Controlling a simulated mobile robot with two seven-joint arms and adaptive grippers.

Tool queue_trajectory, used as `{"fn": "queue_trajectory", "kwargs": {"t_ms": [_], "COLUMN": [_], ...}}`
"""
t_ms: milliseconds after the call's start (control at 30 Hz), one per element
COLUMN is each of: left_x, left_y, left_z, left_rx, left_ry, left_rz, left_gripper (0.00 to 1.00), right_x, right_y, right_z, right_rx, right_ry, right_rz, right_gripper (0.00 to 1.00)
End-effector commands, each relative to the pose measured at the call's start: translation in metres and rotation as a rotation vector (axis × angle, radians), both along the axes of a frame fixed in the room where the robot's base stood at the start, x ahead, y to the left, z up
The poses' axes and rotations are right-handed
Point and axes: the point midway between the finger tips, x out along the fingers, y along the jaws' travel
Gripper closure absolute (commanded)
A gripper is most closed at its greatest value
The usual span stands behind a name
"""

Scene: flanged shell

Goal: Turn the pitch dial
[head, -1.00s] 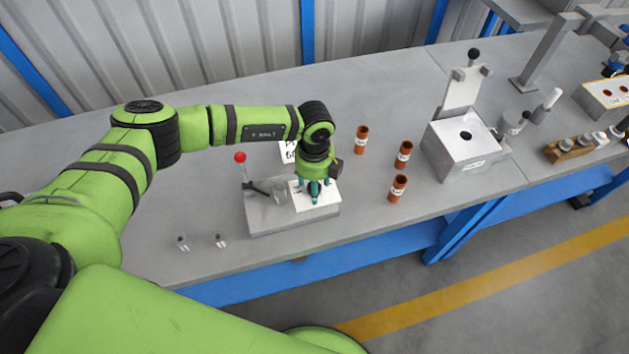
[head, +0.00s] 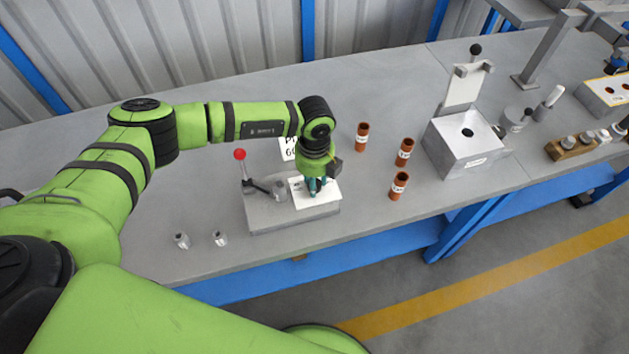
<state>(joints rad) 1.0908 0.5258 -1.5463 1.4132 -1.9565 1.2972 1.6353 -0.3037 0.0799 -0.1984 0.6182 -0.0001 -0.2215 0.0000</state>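My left gripper (head: 318,187) points down over the white plate (head: 302,199) on top of a grey fixture block (head: 265,212). Its teal fingertips are at or just above the plate. The pitch dial cannot be made out; the gripper covers the middle of the plate. I cannot tell whether the fingers are closed on anything. My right gripper is not in view.
Two small metal pieces (head: 220,239) stand left of the block. Three brown labelled tubes (head: 405,152) stand to the right. Farther right are a grey box with a raised plate (head: 468,146) and a wooden holder (head: 572,147). A partly hidden white sign (head: 287,148) stands behind the block.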

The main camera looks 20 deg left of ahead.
Motion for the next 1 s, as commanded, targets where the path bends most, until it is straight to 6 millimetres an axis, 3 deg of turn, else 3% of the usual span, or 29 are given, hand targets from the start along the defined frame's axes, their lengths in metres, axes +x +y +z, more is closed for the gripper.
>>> {"fn": "queue_trajectory", "kwargs": {"t_ms": [600, 1000], "left_x": [0.0, -0.001], "left_y": [0.0, 0.0], "left_z": [-0.005, -0.003], "left_rx": [-0.001, -0.001], "left_ry": [0.0, 0.002], "left_rz": [-0.561, -0.817], "left_gripper": [0.99, 0.99], "right_x": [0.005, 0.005], "right_y": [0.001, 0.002], "right_z": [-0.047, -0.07], "right_rx": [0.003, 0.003], "right_ry": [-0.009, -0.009], "right_rz": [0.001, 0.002], "right_gripper": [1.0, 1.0]}}
